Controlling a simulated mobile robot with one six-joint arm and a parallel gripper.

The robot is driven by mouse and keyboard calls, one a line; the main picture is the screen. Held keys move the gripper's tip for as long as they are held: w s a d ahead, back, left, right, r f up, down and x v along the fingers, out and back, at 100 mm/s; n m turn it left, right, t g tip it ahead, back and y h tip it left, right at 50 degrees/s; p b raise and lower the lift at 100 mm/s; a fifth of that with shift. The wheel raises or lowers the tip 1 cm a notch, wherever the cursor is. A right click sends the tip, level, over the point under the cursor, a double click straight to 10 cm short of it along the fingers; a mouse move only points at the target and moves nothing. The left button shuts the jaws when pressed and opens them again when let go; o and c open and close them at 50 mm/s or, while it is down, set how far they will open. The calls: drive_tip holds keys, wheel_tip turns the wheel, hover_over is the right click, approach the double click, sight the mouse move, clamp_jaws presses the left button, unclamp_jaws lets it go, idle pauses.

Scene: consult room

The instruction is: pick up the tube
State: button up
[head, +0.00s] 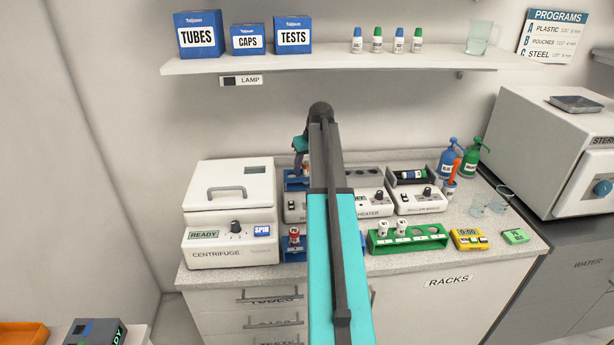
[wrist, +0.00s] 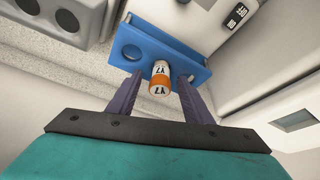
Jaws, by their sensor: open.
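In the wrist view, a tube (wrist: 160,76) with a white label and an orange band stands in a hole of a small blue rack (wrist: 190,65). My gripper (wrist: 159,84) is open, its two dark purple fingers to the left and right of the tube, with gaps visible on both sides. Another hole of the rack is empty. In the head view, my gripper (head: 299,163) is over the blue rack (head: 290,181) at the back of the counter, right of the centrifuge. My arm hides part of that area, and the tube cannot be made out there.
The centrifuge (head: 230,215) stands close on the left. A heater (head: 372,204) and a roller mixer (head: 418,199) stand to the right. A shelf (head: 330,62) hangs above.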

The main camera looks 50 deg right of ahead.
drive_tip(key=shift+c, duration=0.3)
clamp_jaws()
drive_tip(key=shift+r, duration=0.2)
drive_tip(key=shift+r+b, duration=1.25)
drive_tip(key=shift+r, duration=2)
drive_tip(key=s+a+b, duration=0.2)
drive_tip(key=s, duration=0.6)
drive_tip(key=s+a+b, duration=0.2)
drive_tip(key=s+a, duration=0.1)
drive_tip(key=s, duration=0.6)
drive_tip(key=shift+a+b, duration=0.25)
drive_tip(key=shift+b, duration=0.15)
drive_tip(key=shift+s, duration=0.1)
